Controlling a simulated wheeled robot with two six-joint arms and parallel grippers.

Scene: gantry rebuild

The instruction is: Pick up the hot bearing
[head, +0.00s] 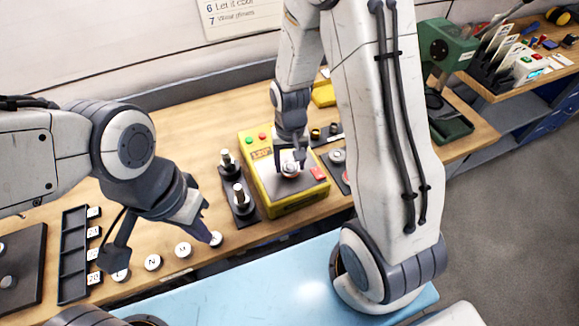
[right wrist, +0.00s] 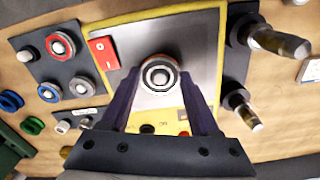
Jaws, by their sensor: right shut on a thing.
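I cannot tell whether the bearing is clear of the plate. My left gripper (head: 163,243) is open and empty above the front left of the bench, with its fingers wide apart.
A dark block with two upright metal posts (head: 240,195) stands just left of the heater. White numbered discs (head: 183,250) lie along the bench's front, near a black slotted rack (head: 73,255). A dark plate with rings (right wrist: 66,62) lies beyond the heater's red switch (right wrist: 103,53).

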